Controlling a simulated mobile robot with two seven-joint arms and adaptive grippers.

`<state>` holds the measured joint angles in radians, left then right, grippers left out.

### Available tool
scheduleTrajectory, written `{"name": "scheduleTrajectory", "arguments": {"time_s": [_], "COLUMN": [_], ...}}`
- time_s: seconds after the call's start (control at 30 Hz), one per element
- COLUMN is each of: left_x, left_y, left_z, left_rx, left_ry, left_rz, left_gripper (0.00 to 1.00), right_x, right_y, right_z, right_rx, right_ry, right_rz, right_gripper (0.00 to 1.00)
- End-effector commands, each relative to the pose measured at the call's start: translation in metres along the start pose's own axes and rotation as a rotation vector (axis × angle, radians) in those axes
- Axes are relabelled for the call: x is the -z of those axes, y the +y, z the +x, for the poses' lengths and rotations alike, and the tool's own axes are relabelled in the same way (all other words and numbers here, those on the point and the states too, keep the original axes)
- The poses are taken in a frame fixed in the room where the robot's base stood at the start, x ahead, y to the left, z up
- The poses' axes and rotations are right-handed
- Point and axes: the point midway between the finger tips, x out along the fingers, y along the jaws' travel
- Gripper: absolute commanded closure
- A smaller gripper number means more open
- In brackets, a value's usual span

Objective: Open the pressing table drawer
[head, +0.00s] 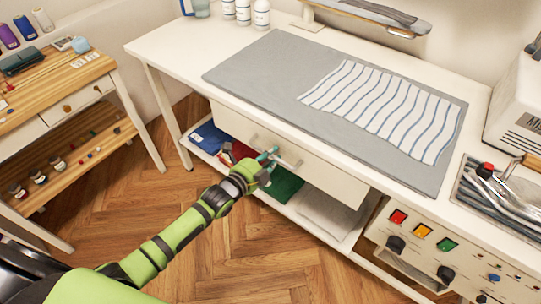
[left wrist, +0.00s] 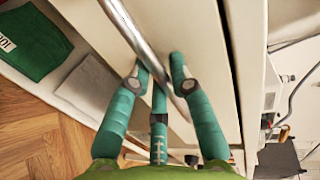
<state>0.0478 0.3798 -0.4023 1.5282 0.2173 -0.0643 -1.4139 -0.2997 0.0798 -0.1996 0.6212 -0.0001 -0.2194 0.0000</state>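The white pressing table (head: 160,44) crosses the head view. Its white drawer (head: 335,181) sits under the top, with a metal bar handle (head: 289,160) on its front. My left gripper (head: 270,155) is at the handle, its teal fingers spread. In the left wrist view the handle bar (left wrist: 141,36) runs diagonally between the fingertips of my left gripper (left wrist: 160,70). The fingers stay apart, and whether any touches the bar is unclear. A dark gap shows along the drawer's upper edge there; I cannot tell if the drawer is slightly out. My right gripper is out of view.
A grey mat (head: 250,72) with a striped cloth (head: 385,108) lies on top. A lower shelf (head: 203,155) holds folded fabrics, including a green one (head: 284,186). A control panel (head: 465,255) stands at right. A wooden workbench (head: 50,84) is at left; the floor between is clear.

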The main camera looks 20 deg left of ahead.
Motion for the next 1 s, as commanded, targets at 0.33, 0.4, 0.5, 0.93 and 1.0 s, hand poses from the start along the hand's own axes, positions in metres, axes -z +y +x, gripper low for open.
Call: {"name": "scheduleTrajectory", "arguments": {"time_s": [0.33,0.4,0.5,0.93,1.0], "left_x": [0.000,0.000,0.000,0.001,0.001], "left_y": [0.000,0.001,0.003,0.024,0.028], "left_z": [-0.004,-0.009,-0.022,-0.127,-0.145], "left_rx": [0.000,-0.001,-0.005,-0.009,-0.009], "left_ry": [0.000,0.000,0.000,0.000,-0.001], "left_rz": [-0.001,-0.002,-0.001,-0.003,-0.002], "left_gripper": [1.00,1.00,1.00,1.00,1.00], "right_x": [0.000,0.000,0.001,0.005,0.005], "right_y": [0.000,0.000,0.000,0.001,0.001], "right_z": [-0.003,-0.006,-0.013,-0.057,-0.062], "right_rx": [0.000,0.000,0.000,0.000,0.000], "right_ry": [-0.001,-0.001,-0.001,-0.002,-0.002], "right_rz": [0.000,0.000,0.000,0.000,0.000], "right_gripper": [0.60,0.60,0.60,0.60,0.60]}}
